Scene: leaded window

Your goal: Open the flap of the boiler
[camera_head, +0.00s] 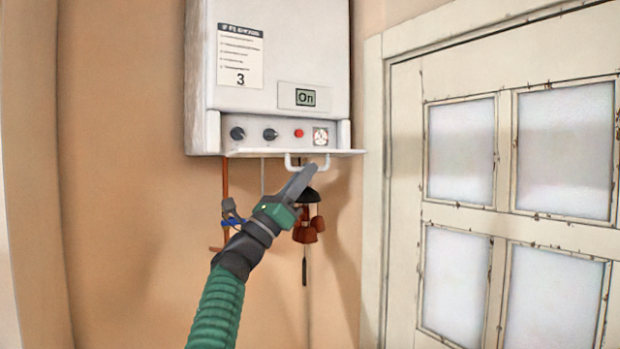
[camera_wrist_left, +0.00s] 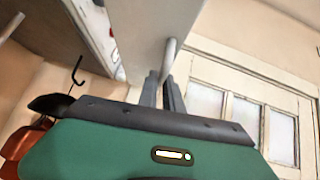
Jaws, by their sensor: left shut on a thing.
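The white boiler (camera_head: 285,50) hangs on the wall. Its flap (camera_head: 340,153) is folded down and sticks out about level from the bottom edge, with the control panel (camera_head: 255,133) uncovered above it. The flap's bar handle (camera_head: 291,161) hangs below the flap. My left gripper (camera_head: 306,174) reaches up from below and is shut on the handle. In the left wrist view, the fingers (camera_wrist_left: 163,92) close around the handle (camera_wrist_left: 170,55), beside the pale flap (camera_wrist_left: 140,30). My right gripper is in neither view.
Copper pipes (camera_head: 225,185) run down below the boiler. A dark bell-shaped thing with reddish pieces (camera_head: 306,232) hangs just behind my left gripper. A cream paned window or door (camera_head: 455,215) stands at the right. The wall left of my arm is bare.

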